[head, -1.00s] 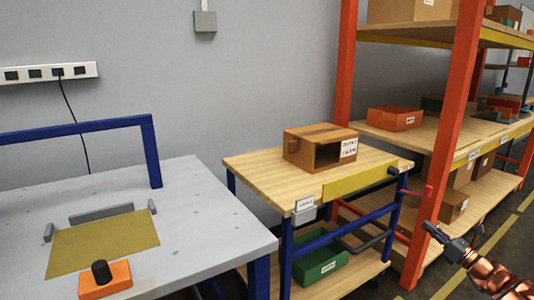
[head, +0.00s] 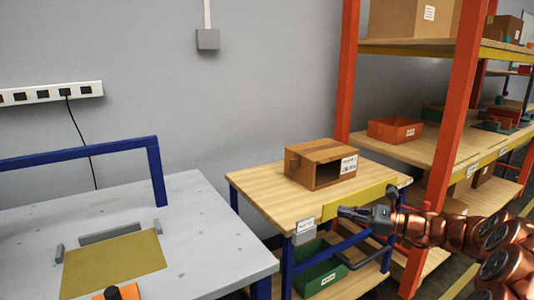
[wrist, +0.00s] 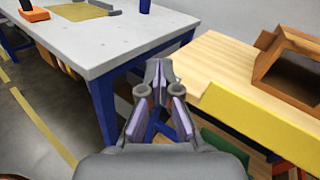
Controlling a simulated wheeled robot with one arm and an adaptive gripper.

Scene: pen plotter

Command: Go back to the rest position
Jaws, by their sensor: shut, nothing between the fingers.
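My gripper (head: 352,213) is shut and empty. It hangs in the air at the front edge of the wooden cart (head: 262,186), below the open cardboard box (head: 321,165) in the head view. In the wrist view my gripper (wrist: 157,88) points at the gap between the grey table (wrist: 130,42) and the cart (wrist: 215,58). Nothing is held. My copper-coloured arm reaches in from the right of the head view.
The grey table (head: 200,245) at left carries a yellow-brown sheet (head: 115,262) and an orange block with a black knob (head: 115,293). A green bin (head: 318,270) sits on the cart's lower shelf. Orange-framed shelving (head: 460,100) stands at right.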

